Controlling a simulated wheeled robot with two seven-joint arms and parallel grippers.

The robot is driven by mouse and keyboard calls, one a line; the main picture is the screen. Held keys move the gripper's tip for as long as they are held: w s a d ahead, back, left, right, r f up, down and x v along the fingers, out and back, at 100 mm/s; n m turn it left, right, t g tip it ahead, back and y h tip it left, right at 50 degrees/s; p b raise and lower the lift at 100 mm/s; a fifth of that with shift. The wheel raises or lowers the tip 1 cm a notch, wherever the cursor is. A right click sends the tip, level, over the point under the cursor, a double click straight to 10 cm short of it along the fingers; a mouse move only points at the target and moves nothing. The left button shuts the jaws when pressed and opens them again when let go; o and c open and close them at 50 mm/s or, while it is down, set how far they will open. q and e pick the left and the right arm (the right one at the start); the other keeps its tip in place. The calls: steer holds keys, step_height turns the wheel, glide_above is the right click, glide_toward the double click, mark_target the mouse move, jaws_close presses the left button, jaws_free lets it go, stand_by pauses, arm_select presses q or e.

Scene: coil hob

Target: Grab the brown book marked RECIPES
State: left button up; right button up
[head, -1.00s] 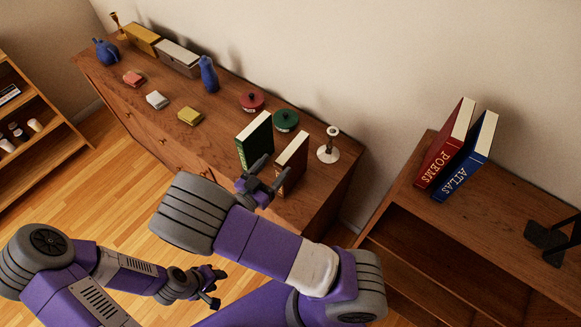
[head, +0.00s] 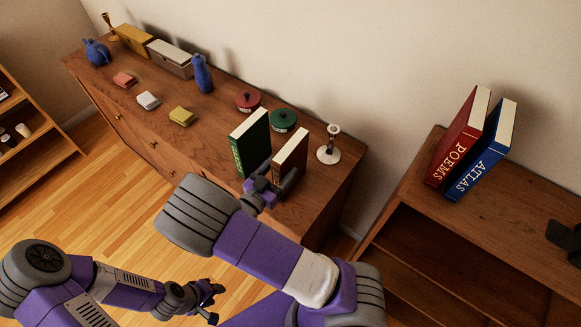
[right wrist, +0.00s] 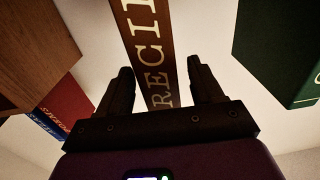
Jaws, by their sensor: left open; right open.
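The brown book (head: 290,153) stands upright near the right end of the wooden dresser, its spine partly hidden by my right gripper in the head view. In the right wrist view the brown spine (right wrist: 148,45) shows the letters "RECI", the rest cut off or hidden. My right gripper (head: 267,184) is open at the spine. In the right wrist view its fingers (right wrist: 158,72) lie on either side of the spine, with gaps visible. My left gripper (head: 208,299) is open and empty, low in front of the dresser.
A green book (head: 251,142) stands just left of the brown one. A green lidded pot (head: 283,120) and a white candlestick (head: 329,146) stand behind. The POEMS (head: 462,140) and ATLAS (head: 483,152) books stand on the right shelf unit.

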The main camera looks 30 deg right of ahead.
steer(key=x, duration=0.3)
steer(key=shift+d, duration=0.1)
steer(key=shift+c, duration=0.3)
jaws_close()
